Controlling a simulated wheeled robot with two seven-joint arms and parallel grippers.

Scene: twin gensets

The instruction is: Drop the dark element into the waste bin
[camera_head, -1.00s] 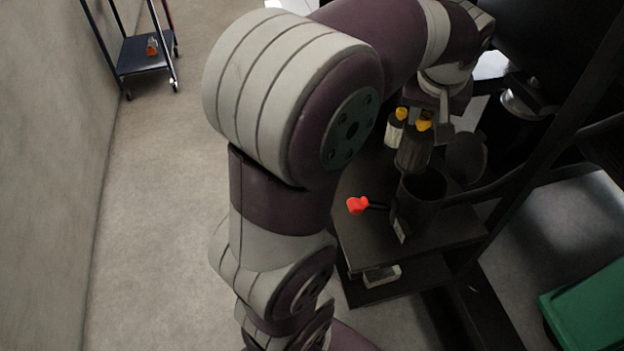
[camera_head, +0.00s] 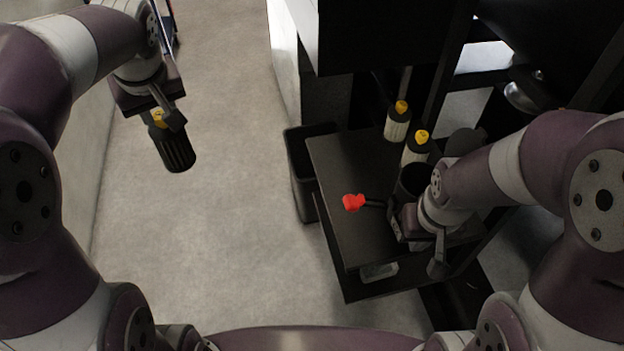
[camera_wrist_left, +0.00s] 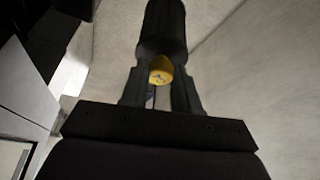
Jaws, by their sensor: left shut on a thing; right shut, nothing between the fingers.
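The dark element (camera_head: 176,152), a ribbed black cylinder with a yellow cap, hangs tilted from my left gripper (camera_head: 165,118) over open floor at the left of the head view. The left gripper is shut on it near the cap. In the left wrist view, the dark element (camera_wrist_left: 162,28) is between the fingers, its yellow cap facing the camera. A black open-topped bin (camera_head: 301,180), apparently the waste bin, stands on the floor right of the held element, well apart from it. My right gripper (camera_head: 437,262) is shut and empty beside the dark stand.
The dark stand (camera_head: 345,160) borders the bin. A red-handled lever (camera_head: 353,202) sticks out over it. Two pale elements with yellow caps, one farther (camera_head: 397,124) and one nearer (camera_head: 416,150), stand upright at its back. Open floor (camera_head: 230,200) lies left of the bin.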

